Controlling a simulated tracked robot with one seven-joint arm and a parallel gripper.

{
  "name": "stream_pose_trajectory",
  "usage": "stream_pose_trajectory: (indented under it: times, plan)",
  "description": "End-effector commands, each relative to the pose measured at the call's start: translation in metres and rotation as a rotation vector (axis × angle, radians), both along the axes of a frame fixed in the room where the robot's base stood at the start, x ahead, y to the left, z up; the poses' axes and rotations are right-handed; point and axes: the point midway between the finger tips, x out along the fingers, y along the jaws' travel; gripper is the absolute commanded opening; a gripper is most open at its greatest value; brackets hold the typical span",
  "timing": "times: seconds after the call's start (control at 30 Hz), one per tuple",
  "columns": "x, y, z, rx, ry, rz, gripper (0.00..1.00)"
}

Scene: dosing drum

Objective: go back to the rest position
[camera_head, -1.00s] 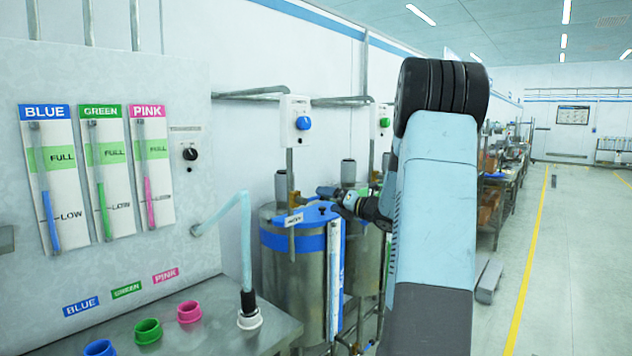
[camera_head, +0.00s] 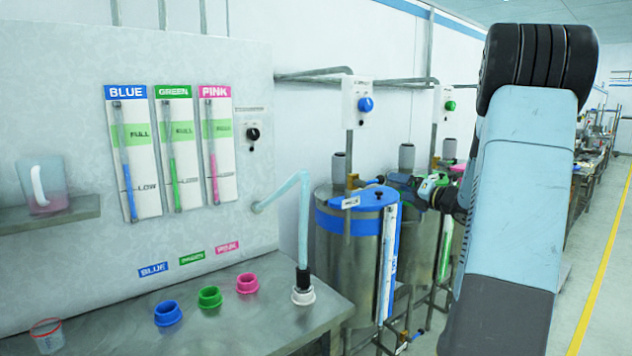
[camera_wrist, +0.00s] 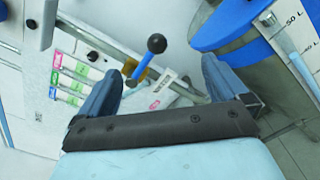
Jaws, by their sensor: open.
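My gripper shows in the wrist view (camera_wrist: 160,90) with its two blue-grey fingers spread apart and nothing between them. Beyond the fingers are a lever with a black ball knob (camera_wrist: 156,43) and a small label; both look apart from the fingers. In the head view my gripper (camera_head: 425,190) is a small dark and light-blue shape at the left of my raised arm, in front of the tanks. My arm hides part of the tanks behind it.
A steel tank with a blue band (camera_head: 345,250) stands left of my arm, with pipes around it. The dosing panel (camera_head: 80,90) and steel counter (camera_head: 240,320) with blue (camera_head: 168,314), green (camera_head: 210,298) and pink (camera_head: 247,284) rings are further left. The floor at right is open.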

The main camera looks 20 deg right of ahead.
Motion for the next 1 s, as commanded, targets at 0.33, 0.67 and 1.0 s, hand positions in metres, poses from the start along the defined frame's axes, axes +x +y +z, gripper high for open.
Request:
stream_pose_trajectory:
  times: [0.33,0.67,1.0]
  plan:
    - [-0.010,0.085,0.012,-0.290,0.008,0.188,1.00]
    - [-0.082,0.235,0.016,-0.981,-0.095,0.642,1.00]
    - [-0.185,0.313,0.006,-1.657,-0.366,1.110,1.00]
